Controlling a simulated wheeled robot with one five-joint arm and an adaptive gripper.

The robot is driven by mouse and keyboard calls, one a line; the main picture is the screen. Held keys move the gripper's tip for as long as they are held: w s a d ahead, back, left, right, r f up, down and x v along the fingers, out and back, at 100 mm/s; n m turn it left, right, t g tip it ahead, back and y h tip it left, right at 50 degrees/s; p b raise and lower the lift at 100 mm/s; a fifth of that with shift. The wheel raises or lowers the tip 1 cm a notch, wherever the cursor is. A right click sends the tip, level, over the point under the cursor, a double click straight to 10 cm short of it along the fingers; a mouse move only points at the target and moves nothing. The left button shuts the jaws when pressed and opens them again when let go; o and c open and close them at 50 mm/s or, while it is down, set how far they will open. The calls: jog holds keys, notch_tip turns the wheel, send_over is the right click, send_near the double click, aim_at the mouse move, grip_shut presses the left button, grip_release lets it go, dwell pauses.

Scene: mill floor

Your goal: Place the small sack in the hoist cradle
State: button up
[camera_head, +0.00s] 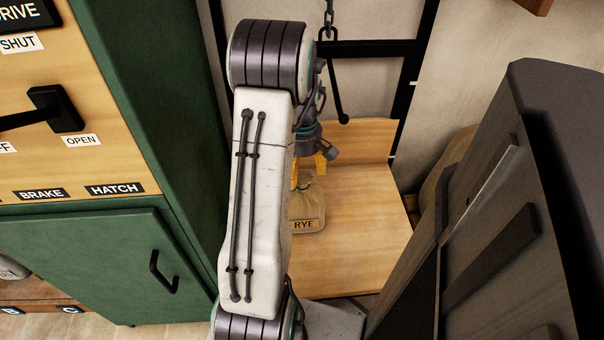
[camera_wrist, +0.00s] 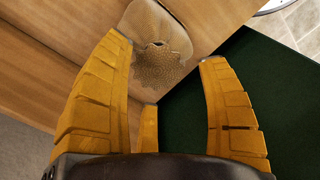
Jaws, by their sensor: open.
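The small tan sack (camera_head: 308,212), labelled RYE, rests on a light wooden platform (camera_head: 365,235) with an upright back board. A chain (camera_head: 328,22) hangs behind the platform; I cannot tell whether this platform is the hoist cradle. My gripper (camera_head: 312,172) is just above the sack's top, partly hidden by my arm. In the wrist view, the sack (camera_wrist: 158,38) lies beyond the spread yellow fingers of my gripper (camera_wrist: 164,65). The fingers are open with nothing clamped between them. The sack's left side is hidden behind my arm in the head view.
A green cabinet (camera_head: 105,250) with a handle and a wooden control panel (camera_head: 100,165) with levers stands on the left. A dark grey, bulky structure (camera_head: 545,130) closes in on the right. A dark metal frame (camera_head: 370,50) stands behind. Bare platform shows right of the sack.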

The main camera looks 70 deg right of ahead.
notch_tip(320, 180, up, 10)
jog(key=p, duration=0.2)
jog(key=shift+f+p, duration=0.15)
jog(key=shift+p, duration=0.15)
jog(key=shift+s, duration=0.1)
dwell(0.6)
